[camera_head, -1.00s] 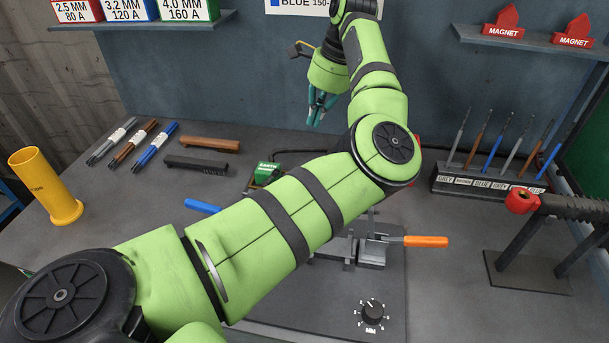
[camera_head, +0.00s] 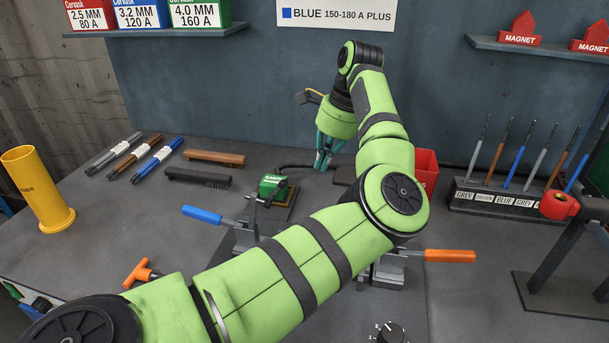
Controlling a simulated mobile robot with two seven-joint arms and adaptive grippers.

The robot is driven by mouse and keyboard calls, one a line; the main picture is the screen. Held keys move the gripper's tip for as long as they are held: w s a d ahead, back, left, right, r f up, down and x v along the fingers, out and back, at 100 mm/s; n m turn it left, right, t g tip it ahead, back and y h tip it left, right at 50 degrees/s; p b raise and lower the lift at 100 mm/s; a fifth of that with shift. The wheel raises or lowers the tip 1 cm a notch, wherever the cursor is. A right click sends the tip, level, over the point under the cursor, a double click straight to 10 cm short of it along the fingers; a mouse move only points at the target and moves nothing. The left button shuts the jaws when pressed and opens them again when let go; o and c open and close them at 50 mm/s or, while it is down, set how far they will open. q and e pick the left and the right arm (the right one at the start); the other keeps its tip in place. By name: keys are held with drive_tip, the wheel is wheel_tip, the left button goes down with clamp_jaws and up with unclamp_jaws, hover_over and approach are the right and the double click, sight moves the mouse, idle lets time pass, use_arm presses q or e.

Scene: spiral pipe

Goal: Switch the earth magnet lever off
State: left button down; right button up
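The earth magnet is a green block (camera_head: 272,185) marked EARTH, sitting on a dark plate on the bench in the middle of the head view. A dark clamp-like part stands at its front; I cannot make out which part is the lever or how it is set. My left gripper (camera_head: 325,160) has teal fingers and points down, behind and to the right of the green block, apart from it. Its fingers are small and seen at a slant, so their opening is unclear. My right gripper is out of view.
My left arm crosses the front of the bench and hides part of a fixture with blue (camera_head: 202,215) and orange (camera_head: 449,256) handles. A red box (camera_head: 426,170) stands right of the arm. A rod rack (camera_head: 500,198) is at right, a yellow tube (camera_head: 38,190) at left.

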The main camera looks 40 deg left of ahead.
sight(277, 189)
use_arm(q)
drive_tip(key=p+x, duration=0.2)
drive_tip(key=x, duration=0.7)
drive_tip(key=shift+s+f, duration=0.1)
drive_tip(key=shift+f, duration=0.2)
drive_tip(key=a+r, duration=0.1)
drive_tip(key=s+a+r+p, duration=0.1)
drive_tip(key=shift+s+a+p, duration=0.1)
drive_tip(key=shift+a+p, duration=0.15)
drive_tip(key=shift+p, duration=0.05)
drive_tip(key=shift+s+a+r, duration=0.1)
drive_tip(key=shift+s+a, duration=0.05)
drive_tip(key=shift+a, duration=0.1)
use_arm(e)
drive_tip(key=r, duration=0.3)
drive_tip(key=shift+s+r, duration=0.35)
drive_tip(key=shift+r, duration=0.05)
